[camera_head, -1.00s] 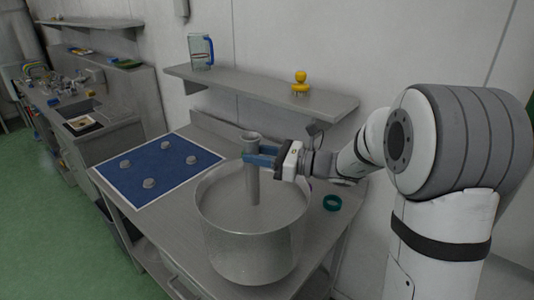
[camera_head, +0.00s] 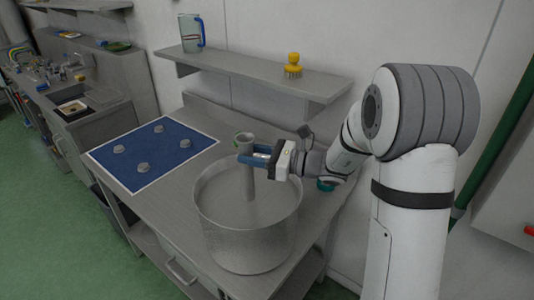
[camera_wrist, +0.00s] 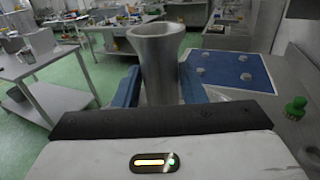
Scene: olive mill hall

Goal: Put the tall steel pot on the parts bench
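A tall, narrow steel pot (camera_head: 250,180) with a flared mouth is upright over or in the wide steel vat (camera_head: 250,237); I cannot tell whether its foot touches the vat. My gripper (camera_head: 258,158) has its blue fingers on both sides of it, just below the mouth, and looks shut on it. In the wrist view the pot (camera_wrist: 158,65) stands between the fingers (camera_wrist: 160,88), and its lower part is hidden behind my gripper body. The grey bench (camera_head: 170,208) carries the vat and a blue mat (camera_head: 130,167).
Several small grey knobs sit on the mat. A wall shelf (camera_head: 255,75) above holds a clear jug (camera_head: 190,33) and a yellow item (camera_head: 292,65). A green item (camera_head: 325,185) lies near my arm. A sink counter (camera_head: 85,100) is at left. Bare bench shows before the mat.

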